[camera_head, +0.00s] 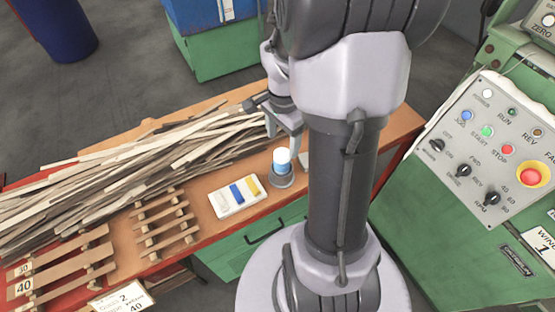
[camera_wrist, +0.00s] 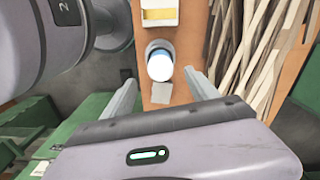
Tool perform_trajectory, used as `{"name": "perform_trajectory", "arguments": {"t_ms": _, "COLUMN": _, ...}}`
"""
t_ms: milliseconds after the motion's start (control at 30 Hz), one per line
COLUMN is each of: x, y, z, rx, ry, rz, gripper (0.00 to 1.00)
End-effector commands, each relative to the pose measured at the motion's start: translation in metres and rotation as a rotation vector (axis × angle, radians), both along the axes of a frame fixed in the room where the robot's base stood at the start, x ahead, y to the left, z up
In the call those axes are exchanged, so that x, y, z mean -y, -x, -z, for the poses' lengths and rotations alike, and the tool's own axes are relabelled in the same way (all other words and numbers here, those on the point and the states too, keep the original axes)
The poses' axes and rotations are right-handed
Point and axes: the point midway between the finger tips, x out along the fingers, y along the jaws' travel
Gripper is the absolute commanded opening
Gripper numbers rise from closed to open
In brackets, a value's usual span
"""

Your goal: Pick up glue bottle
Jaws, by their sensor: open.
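The glue bottle (camera_head: 282,158) looks like a small white and blue cylinder in a round grey holder (camera_head: 281,179) on the wooden bench top. In the wrist view the bottle (camera_wrist: 159,66) is seen from above, with a white top and a blue band. My gripper (camera_wrist: 160,80) is open, with one finger on each side of the bottle's line and the bottle near the fingertips. No contact shows. In the head view my gripper (camera_head: 289,130) is just above and beside the bottle, partly hidden by my arm.
A white tray (camera_head: 238,209) with blue and yellow pieces lies left of the bottle. A large pile of wooden strips (camera_head: 120,160) covers the bench's left part. Wooden racks (camera_head: 163,225) stand in front of it. A green control panel machine (camera_head: 500,150) stands at right.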

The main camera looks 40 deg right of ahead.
Motion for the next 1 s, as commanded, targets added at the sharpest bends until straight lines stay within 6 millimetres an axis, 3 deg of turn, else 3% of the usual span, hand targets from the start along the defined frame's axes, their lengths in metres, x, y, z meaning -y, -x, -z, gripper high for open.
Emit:
{"name": "perform_trajectory", "arguments": {"t_ms": 33, "x": -0.001, "y": 0.000, "z": 0.019, "rx": -0.002, "ry": -0.002, "rz": 0.000, "gripper": 0.68}}
{"name": "perform_trajectory", "arguments": {"t_ms": 100, "x": 0.000, "y": 0.000, "z": 0.032, "rx": -0.002, "ry": -0.001, "rz": 0.001, "gripper": 0.68}}
{"name": "perform_trajectory", "arguments": {"t_ms": 333, "x": 0.000, "y": 0.000, "z": 0.054, "rx": 0.000, "ry": 0.000, "rz": -0.001, "gripper": 0.68}}
{"name": "perform_trajectory", "arguments": {"t_ms": 533, "x": 0.000, "y": 0.001, "z": 0.094, "rx": 0.000, "ry": -0.001, "rz": 0.000, "gripper": 0.68}}
{"name": "perform_trajectory", "arguments": {"t_ms": 733, "x": 0.000, "y": 0.000, "z": 0.093, "rx": 0.001, "ry": 0.000, "rz": 0.000, "gripper": 0.68}}
{"name": "perform_trajectory", "arguments": {"t_ms": 767, "x": 0.000, "y": 0.000, "z": 0.093, "rx": 0.001, "ry": 0.000, "rz": -0.001, "gripper": 0.66}}
{"name": "perform_trajectory", "arguments": {"t_ms": 1000, "x": 0.000, "y": 0.000, "z": 0.093, "rx": 0.001, "ry": 0.000, "rz": -0.001, "gripper": 0.19}}
